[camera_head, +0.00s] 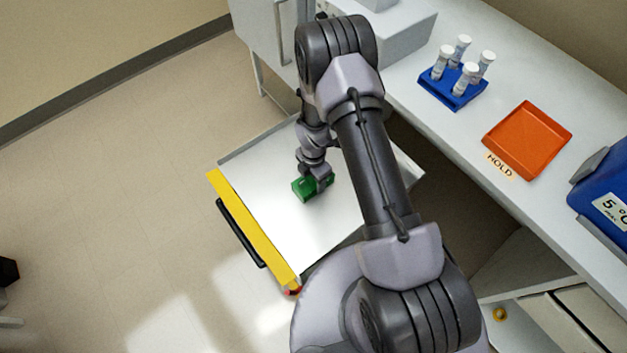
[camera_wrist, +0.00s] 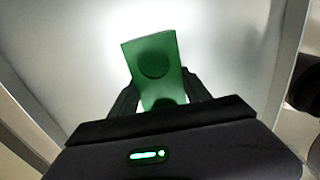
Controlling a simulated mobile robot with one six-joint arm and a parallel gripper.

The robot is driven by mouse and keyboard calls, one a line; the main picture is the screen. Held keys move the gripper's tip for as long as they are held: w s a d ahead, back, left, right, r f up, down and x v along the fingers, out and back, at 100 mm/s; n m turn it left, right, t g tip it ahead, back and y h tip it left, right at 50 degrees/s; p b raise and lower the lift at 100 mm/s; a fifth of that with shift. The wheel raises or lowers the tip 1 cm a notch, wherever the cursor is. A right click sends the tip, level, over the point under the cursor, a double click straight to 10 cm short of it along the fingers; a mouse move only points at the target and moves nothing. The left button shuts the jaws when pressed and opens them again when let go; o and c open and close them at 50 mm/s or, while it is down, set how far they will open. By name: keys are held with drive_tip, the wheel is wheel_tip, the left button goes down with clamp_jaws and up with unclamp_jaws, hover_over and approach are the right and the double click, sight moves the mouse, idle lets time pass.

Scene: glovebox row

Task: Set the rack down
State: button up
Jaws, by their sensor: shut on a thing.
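The lower part of the rack is hidden by my gripper. I cannot tell whether the rack touches the white surface.
A blue rack (camera_head: 453,92) with several white-capped tubes stands on the bench (camera_head: 480,130). Beside it are an orange tray (camera_head: 527,143), a "HOLD" label (camera_head: 499,166) and a blue box (camera_head: 604,190) at the right edge. The drawer surface around the green rack is bare.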

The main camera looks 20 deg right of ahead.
drive_tip(key=o, duration=1.5)
wheel_tip(320, 180, up, 34)
drive_tip(key=s+r+m+t+p, duration=0.15)
drive_tip(key=m+p, duration=0.35)
drive_tip(key=m, duration=0.5)
drive_tip(key=s+a+r+m+t, duration=0.1)
drive_tip(key=s+r+m, duration=0.4)
drive_tip(key=s, duration=0.1)
drive_tip(key=s+a+r+m+t+y, duration=0.1)
drive_tip(key=s+r+m+t, duration=0.1)
drive_tip(key=s+r+m, duration=0.3)
drive_tip(key=s+a+r+m+t+y, duration=0.1)
drive_tip(key=s+r+m, duration=0.5)
drive_tip(key=s, duration=0.1)
drive_tip(key=shift+s+m, duration=0.35)
drive_tip(key=shift+m, duration=0.05)
